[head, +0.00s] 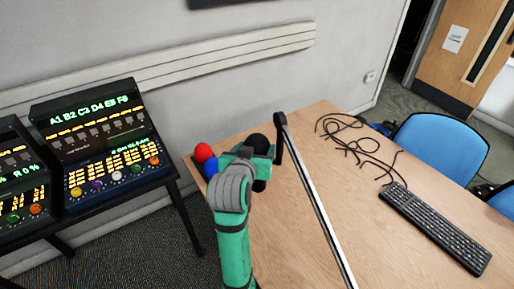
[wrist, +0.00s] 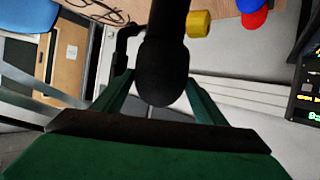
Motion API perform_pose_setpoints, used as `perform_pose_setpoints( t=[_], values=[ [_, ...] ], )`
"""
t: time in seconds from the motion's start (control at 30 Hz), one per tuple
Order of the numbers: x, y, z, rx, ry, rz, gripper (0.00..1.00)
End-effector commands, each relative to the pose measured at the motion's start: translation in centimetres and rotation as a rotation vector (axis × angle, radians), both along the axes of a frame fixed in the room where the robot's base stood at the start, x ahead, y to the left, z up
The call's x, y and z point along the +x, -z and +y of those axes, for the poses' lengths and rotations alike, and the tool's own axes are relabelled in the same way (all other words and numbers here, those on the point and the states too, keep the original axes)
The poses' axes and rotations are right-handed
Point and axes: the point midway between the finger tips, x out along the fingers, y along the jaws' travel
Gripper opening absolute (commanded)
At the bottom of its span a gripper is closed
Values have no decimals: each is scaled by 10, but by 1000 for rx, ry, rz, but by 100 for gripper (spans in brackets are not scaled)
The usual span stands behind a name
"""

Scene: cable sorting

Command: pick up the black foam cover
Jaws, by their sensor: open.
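The black foam cover (wrist: 162,72) is a dark, rounded, elongated shape in the middle of the wrist view. It reaches down between the two green fingers of my gripper (wrist: 160,88). The fingers stand apart on either side of it, with a gap visible at the left; contact on the right is hard to tell. In the head view, the cover's dark rounded top (head: 258,143) shows just beyond my gripper (head: 254,156) at the table's far left end. My wrist hides much of it there.
A red ball (head: 203,152) and a blue ball (head: 211,167) are close at the left; a yellow piece (wrist: 198,23) is near too. Cables (head: 358,145) and a keyboard (head: 435,228) lie farther right on the wooden table (head: 300,230).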

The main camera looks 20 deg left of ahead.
Motion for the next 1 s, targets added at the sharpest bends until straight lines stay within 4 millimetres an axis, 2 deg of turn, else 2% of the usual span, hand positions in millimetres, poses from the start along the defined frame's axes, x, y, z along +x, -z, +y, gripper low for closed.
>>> perform_pose_setpoints(
  t=[0.1,0.2,0.43,0.47,0.57,0.6,1.0],
  values=[
    [14,6,1,-1,1,2,66],
    [20,8,2,0,0,-1,66],
    [21,9,3,1,-1,-1,66],
    [21,9,3,1,-1,-1,63],
    [21,9,3,1,-1,-1,39],
    [21,9,2,1,-1,-1,35],
    [21,4,2,1,0,-2,35]
  ],
)
